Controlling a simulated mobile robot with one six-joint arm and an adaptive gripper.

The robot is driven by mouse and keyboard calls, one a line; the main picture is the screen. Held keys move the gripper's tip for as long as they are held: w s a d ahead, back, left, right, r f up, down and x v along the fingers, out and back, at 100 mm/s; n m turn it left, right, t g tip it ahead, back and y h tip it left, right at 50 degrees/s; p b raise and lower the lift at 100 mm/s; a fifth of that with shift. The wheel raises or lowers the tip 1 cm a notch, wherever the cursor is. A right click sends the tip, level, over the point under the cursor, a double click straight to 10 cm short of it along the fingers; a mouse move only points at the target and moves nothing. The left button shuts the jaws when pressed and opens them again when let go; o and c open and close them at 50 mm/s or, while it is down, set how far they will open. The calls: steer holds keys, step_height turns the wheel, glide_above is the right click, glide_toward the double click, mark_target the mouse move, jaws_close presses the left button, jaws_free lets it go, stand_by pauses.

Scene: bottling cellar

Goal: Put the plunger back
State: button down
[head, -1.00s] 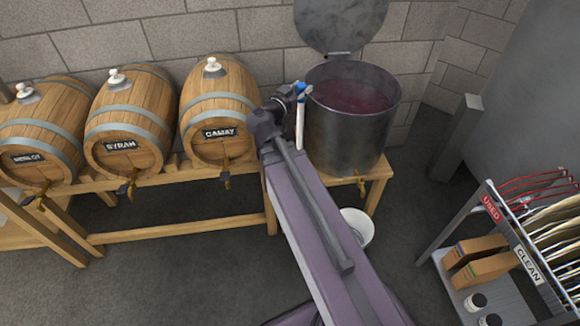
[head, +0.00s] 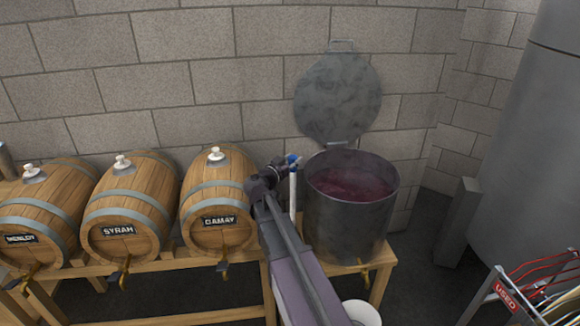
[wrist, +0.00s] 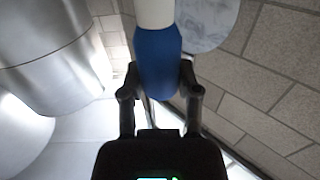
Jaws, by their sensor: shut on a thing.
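The plunger shows as a white rod (head: 293,192) with a blue grip (head: 292,158) at its top. It hangs about upright just left of the open steel vat's rim, and its lower end is hidden behind my arm. My gripper (head: 281,166) is shut on the blue grip. In the wrist view, my gripper (wrist: 158,84) has a finger on each side of the blue grip (wrist: 158,58), with a pale part beyond it. The vat (head: 345,228) holds dark red liquid, and its round lid (head: 338,97) stands raised against the wall.
Barrels labelled Gamay (head: 215,190), Syrah (head: 135,205) and Merlot (head: 45,210) lie on a wooden stand (head: 190,262) left of the vat. A white bucket (head: 362,312) is below. A rack with a "Used" sign (head: 507,297) and a large steel tank (head: 535,150) are right.

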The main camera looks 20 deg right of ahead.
steer(key=shift+w+d+f, duration=0.1)
steer(key=shift+w+d, duration=0.1)
steer(key=shift+w, duration=0.7)
steer(key=shift+w+d+f, duration=0.1)
steer(key=shift+w+d, duration=0.1)
steer(key=shift+w, duration=0.65)
steer(key=shift+f, duration=0.1)
steer(key=shift+f+b, duration=1.65)
steer(key=shift+b, duration=0.25)
steer(key=shift+f, duration=0.15)
steer(key=shift+c, duration=1.6)
jaws_free()
steer(key=shift+s+r, duration=0.1)
steer(key=shift+r, duration=0.15)
steer(key=v, duration=1.2)
steer(key=shift+f, duration=0.1)
